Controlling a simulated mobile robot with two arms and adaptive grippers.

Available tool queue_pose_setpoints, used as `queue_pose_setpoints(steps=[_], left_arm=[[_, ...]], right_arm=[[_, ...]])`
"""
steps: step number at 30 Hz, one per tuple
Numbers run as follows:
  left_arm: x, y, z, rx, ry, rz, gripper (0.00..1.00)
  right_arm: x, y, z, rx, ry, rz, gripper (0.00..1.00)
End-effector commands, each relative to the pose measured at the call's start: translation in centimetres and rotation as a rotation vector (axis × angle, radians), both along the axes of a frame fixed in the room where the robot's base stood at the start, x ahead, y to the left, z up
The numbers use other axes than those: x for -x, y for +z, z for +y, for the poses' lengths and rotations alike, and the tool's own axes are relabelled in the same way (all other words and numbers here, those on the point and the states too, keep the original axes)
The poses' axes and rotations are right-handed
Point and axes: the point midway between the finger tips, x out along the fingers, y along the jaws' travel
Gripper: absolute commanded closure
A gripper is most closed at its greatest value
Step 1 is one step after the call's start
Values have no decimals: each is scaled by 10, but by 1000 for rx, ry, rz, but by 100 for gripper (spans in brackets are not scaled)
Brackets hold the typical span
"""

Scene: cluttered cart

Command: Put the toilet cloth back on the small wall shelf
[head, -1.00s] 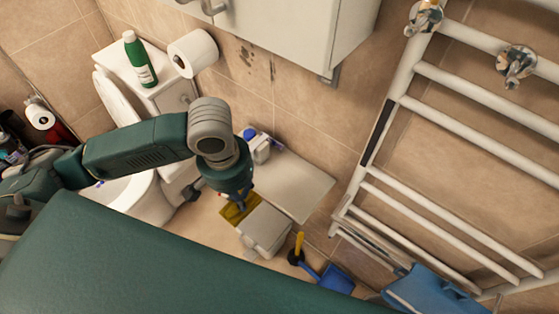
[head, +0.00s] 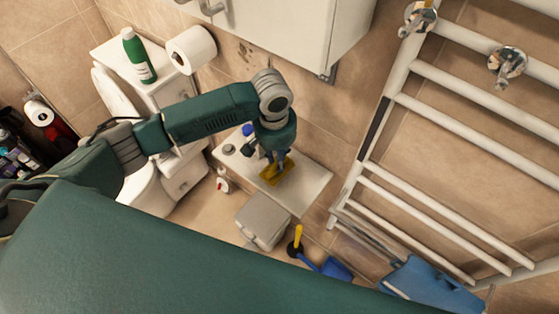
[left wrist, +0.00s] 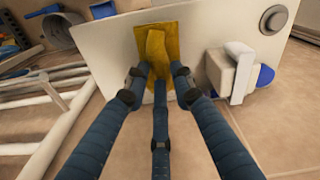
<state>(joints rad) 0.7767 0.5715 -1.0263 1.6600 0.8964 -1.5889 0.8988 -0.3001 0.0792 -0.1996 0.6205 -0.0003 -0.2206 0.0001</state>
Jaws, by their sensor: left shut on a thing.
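The toilet cloth is a yellow, flat piece (head: 276,174) below my left gripper (head: 279,156) in the head view. In the left wrist view the cloth (left wrist: 153,45) has a raised fold between the fingers of my left gripper (left wrist: 158,80), which are shut on it. The small wall shelf is a white board (head: 310,186), seen also in the left wrist view (left wrist: 107,55). The cloth is over the shelf's surface; I cannot tell whether it touches it. My right gripper is not in view.
A white dispenser with blue parts (left wrist: 240,70) and a round grey disc (left wrist: 274,19) are on the shelf. A grey bin (head: 262,222) stands below it. A white towel rail (head: 372,160) is to the right. The shelf's right part is clear.

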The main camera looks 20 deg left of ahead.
Motion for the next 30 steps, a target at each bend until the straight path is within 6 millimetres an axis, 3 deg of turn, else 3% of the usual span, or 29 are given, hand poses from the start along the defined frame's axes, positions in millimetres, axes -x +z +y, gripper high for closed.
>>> queue_pose_setpoints(steps=[3,6,16,17,20,30], left_arm=[[0,-18,0,-1,1,1,100],[-4,-23,-1,0,0,-2,100],[-4,-27,-2,1,0,-1,100],[-4,-28,-2,1,0,-1,74],[-4,-27,-2,1,-1,-2,54],[-4,-25,-1,0,-1,-3,53]], right_arm=[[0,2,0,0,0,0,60],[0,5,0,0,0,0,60],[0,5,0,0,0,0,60],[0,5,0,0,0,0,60],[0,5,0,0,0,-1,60],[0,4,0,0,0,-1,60]])
